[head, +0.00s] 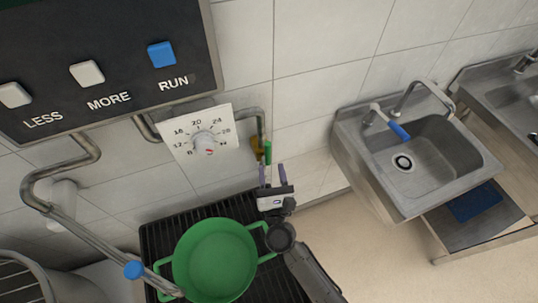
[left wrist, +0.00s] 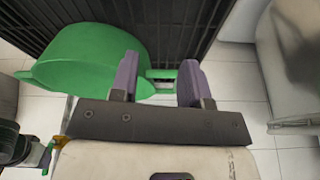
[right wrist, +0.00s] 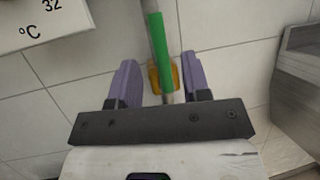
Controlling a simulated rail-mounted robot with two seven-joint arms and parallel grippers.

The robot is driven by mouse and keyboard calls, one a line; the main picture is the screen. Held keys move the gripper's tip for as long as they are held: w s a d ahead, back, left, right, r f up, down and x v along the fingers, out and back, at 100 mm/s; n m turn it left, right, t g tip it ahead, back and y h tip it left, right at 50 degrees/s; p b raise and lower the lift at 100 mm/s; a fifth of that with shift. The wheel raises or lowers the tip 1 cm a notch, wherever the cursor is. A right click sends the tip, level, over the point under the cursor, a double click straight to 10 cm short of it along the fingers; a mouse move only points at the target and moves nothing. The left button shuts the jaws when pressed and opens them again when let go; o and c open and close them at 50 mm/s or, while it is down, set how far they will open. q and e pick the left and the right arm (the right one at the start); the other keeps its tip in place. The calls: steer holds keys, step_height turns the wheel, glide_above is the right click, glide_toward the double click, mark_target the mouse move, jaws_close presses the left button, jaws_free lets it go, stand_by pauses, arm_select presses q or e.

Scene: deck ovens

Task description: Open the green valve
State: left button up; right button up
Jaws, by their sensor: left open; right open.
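The green valve lever (head: 268,152) is on the thin metal pipe right of the dial, beside a yellow fitting (head: 256,147). My right gripper (head: 272,169) is open just below it. In the right wrist view the lever (right wrist: 160,48) runs almost upright, in line with the pipe, its lower end in the gap between my right fingers (right wrist: 157,85). No finger visibly touches it; the depth is unclear. My left gripper (left wrist: 159,82) is open and shows only in its own wrist view, with the green pot's handle beyond its fingers.
The green pot (head: 215,258) stands on a black grate (head: 155,238) below the dial plate (head: 205,138). A black panel (head: 100,50) with buttons hangs upper left. A blue-knobbed pipe (head: 95,240) runs at left. A steel sink (head: 455,160) is at right.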

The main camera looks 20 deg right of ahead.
steer(key=v, duration=0.7)
steer(key=shift+s+b, duration=0.2)
steer(key=shift+b, duration=0.1)
steer(key=shift+a+f, duration=0.1)
